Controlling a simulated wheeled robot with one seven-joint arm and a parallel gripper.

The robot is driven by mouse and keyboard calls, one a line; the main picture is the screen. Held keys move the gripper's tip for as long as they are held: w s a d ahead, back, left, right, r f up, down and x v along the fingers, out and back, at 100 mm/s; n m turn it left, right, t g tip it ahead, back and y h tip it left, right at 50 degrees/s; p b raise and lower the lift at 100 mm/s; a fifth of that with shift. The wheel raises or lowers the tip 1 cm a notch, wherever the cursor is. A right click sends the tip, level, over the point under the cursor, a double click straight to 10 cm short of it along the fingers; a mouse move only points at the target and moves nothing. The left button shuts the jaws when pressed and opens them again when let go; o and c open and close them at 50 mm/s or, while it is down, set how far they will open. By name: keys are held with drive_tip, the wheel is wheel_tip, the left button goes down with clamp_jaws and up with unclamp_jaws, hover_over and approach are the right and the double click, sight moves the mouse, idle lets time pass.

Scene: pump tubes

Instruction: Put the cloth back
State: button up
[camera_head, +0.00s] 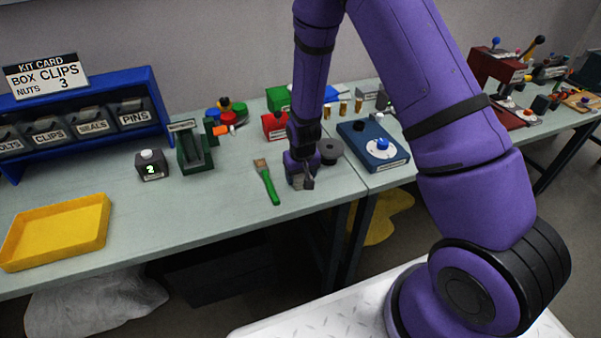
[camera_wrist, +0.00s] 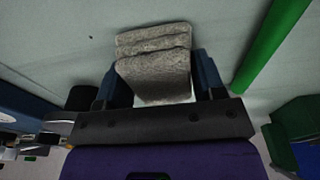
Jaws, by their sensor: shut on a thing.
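A folded grey cloth (camera_wrist: 153,62) shows in the wrist view between the two fingers of my gripper (camera_wrist: 158,92). The gripper is shut on it. In the head view my gripper (camera_head: 307,182) is low over the front edge of the grey table, right of the green-handled brush. Only a small grey bit of the cloth shows there at the fingertips. I cannot tell whether the cloth touches the table.
A green-handled brush (camera_head: 267,184) lies just left of my gripper. A dark round disc (camera_head: 329,150) stands close behind it, and a blue box with a white-and-blue knob (camera_head: 373,145) is to the right. A yellow tray (camera_head: 57,230) sits at left. The table between tray and brush is clear.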

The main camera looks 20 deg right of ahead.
drive_tip(key=o, duration=1)
drive_tip(key=shift+f, duration=0.1)
drive_tip(key=shift+o, duration=0.2)
wheel_tip(320, 180, up, 13)
drive_tip(key=s, duration=0.2)
wheel_tip(320, 180, up, 10)
hover_over(303, 176)
drive_tip(key=s+d, duration=0.1)
drive_tip(key=s, duration=0.2)
drive_tip(key=s+d+r+t, duration=0.25)
drive_tip(key=s+r, duration=0.35)
drive_tip(key=r, duration=0.4)
drive_tip(key=s+d+r, duration=0.1)
drive_tip(key=s+r, duration=0.4)
drive_tip(key=s, duration=0.4)
drive_tip(key=s+d+r+t, duration=0.1)
drive_tip(key=s+d+r, duration=0.1)
drive_tip(key=s+r, duration=0.3)
drive_tip(key=s, duration=0.4)
drive_tip(key=shift+s+r, duration=0.4)
drive_tip(key=shift+d, duration=0.1)
